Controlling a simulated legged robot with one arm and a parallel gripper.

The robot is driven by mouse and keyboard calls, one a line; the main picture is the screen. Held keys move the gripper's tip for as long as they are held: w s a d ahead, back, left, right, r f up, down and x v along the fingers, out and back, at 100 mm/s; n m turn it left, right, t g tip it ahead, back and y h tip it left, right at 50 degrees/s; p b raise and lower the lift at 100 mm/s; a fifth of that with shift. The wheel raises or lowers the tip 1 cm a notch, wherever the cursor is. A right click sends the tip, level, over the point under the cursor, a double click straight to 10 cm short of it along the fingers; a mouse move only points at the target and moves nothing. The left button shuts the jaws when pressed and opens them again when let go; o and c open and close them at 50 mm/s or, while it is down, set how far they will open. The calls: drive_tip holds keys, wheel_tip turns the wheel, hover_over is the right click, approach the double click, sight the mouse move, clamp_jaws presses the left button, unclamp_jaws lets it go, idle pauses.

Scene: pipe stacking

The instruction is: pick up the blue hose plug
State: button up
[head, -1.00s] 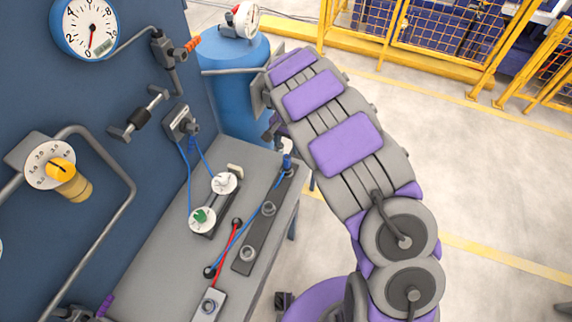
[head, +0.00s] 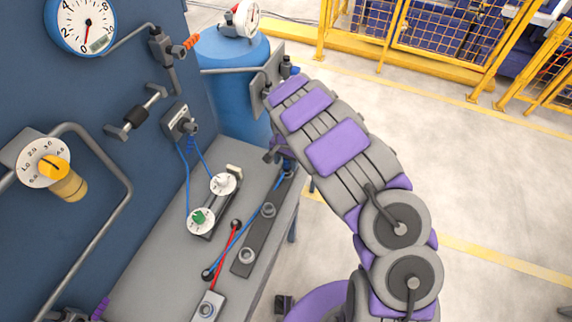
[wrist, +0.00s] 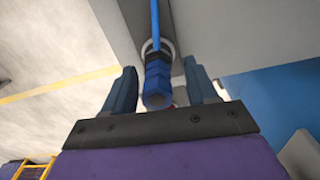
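The blue hose plug (wrist: 158,82) is in the middle of the wrist view, its hexagonal body end-on towards the camera. A thin blue hose (wrist: 155,18) runs from its far end. My gripper (wrist: 158,66) has its two dark fingers on either side of the plug, with a gap showing on both sides. It is open and does not appear to touch the plug. In the head view my gripper (head: 280,153) is at the far right corner of the bench, and it mostly hides the plug there.
A grey bench (head: 150,270) carries a dark strip with round sockets (head: 268,210), a red cable (head: 227,252) and a two-dial block (head: 201,220). A blue panel (head: 95,120) with gauges and pipes stands at left. A blue tank (head: 235,100) is behind. Open floor lies at right.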

clamp_jaws()
idle(0.3)
idle(0.3)
drive_tip(key=shift+r, duration=0.45)
drive_tip(key=r+p, duration=0.1)
drive_tip(key=r, duration=0.2)
drive_tip(key=shift+s, duration=0.2)
drive_tip(key=s+d+r+p, duration=0.1)
drive_tip(key=s+d, duration=0.2)
drive_tip(key=s, duration=1.2)
drive_tip(key=shift+s+d, duration=0.15)
drive_tip(key=shift+d, duration=0.25)
drive_tip(key=shift+r, duration=0.15)
wheel_tip(320, 180, up, 8)
drive_tip(key=p, duration=0.4)
